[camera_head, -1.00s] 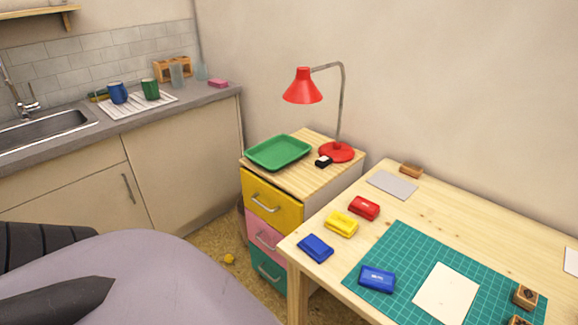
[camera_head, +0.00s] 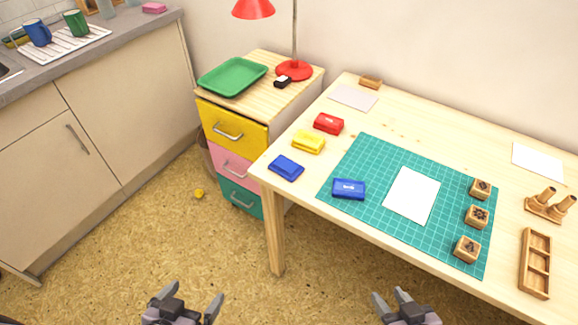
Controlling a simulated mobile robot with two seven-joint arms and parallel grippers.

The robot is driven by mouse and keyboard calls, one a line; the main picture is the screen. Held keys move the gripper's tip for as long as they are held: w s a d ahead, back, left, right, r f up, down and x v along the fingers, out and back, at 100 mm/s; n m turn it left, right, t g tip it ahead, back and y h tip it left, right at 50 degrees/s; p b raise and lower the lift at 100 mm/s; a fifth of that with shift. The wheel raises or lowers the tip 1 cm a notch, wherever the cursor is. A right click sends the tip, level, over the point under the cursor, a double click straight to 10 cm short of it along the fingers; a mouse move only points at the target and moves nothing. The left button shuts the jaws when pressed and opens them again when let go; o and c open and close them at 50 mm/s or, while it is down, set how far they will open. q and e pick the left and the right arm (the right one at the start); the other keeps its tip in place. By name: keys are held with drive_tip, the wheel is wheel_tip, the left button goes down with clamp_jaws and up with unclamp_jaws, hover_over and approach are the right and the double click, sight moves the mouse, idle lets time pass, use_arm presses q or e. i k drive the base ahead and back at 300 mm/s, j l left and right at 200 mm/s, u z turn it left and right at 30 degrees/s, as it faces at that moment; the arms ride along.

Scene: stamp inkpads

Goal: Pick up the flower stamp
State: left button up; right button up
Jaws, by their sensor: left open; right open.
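Three wooden block stamps stand in a column on the right side of the green cutting mat (camera_head: 375,150): a far stamp (camera_head: 481,188), a middle stamp (camera_head: 475,215) and a near stamp (camera_head: 467,249). Each has a dark design on top, too small to tell for sure which is the flower. My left gripper (camera_head: 186,292) is open and empty, low over the floor in front of the table. My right gripper (camera_head: 388,295) is open and empty, in front of the table's near edge, below and left of the stamps.
A white paper (camera_head: 411,195) and a blue inkpad (camera_head: 348,189) lie on the mat. Red (camera_head: 328,123), yellow (camera_head: 308,142) and another blue inkpad (camera_head: 286,167) sit left of it. A wooden tray (camera_head: 535,263) and wooden holder (camera_head: 550,205) stand at right. A drawer unit (camera_head: 240,135) adjoins the table.

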sight(476, 218)
drive_tip(key=l+z, duration=0.15)
drive_tip(key=z, duration=0.2)
drive_tip(key=k+l+z, duration=0.1)
drive_tip(key=z, duration=0.25)
drive_tip(key=l+z, duration=0.35)
